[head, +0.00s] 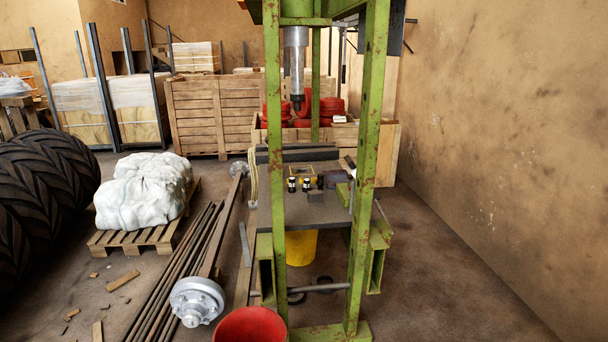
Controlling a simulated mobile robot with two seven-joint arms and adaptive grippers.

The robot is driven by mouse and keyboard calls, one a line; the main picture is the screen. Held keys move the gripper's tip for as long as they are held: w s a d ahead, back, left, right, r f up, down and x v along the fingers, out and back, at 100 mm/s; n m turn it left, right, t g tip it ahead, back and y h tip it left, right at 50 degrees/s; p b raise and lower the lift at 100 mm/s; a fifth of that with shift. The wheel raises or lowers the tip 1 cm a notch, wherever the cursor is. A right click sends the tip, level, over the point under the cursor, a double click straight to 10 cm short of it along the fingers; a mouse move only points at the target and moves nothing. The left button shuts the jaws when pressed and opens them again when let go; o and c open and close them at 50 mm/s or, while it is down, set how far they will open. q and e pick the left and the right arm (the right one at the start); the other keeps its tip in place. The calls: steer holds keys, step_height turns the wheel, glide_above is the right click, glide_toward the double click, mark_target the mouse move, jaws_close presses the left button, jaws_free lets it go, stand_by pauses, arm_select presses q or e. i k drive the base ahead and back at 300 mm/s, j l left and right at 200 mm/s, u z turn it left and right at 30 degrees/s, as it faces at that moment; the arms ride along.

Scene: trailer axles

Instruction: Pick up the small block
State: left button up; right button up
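A small grey block (315,197) appears to sit near the front of the grey work surface (290,215) inside the green press frame (273,130). It is small in the head view, so its exact shape is hard to tell. Small dark containers with pale bands (292,184) stand just left of and behind it. A yellow item (300,172) lies farther back on the surface. Neither of my grippers is in view, and nothing is seen touching the block.
Green uprights stand in front of the work surface at left and right. A red bucket (250,327) and a silver hub (197,301) with long bars are on the floor in front. A yellow bucket (301,247) is under the surface. The floor at right is clear.

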mark_target(313, 196)
steer(key=i+j+z, duration=0.3)
steer(key=i+j, duration=0.15)
steer(key=j, duration=0.25)
steer(key=i+l+z, duration=0.1)
steer(key=l, duration=0.25)
steer(key=i+l, duration=0.15)
steer(key=l, duration=0.15)
steer(key=i+l+z, duration=0.15)
steer(key=l, duration=0.2)
steer(key=i+l, duration=0.15)
steer(key=l, duration=0.2)
steer(key=z, duration=0.05)
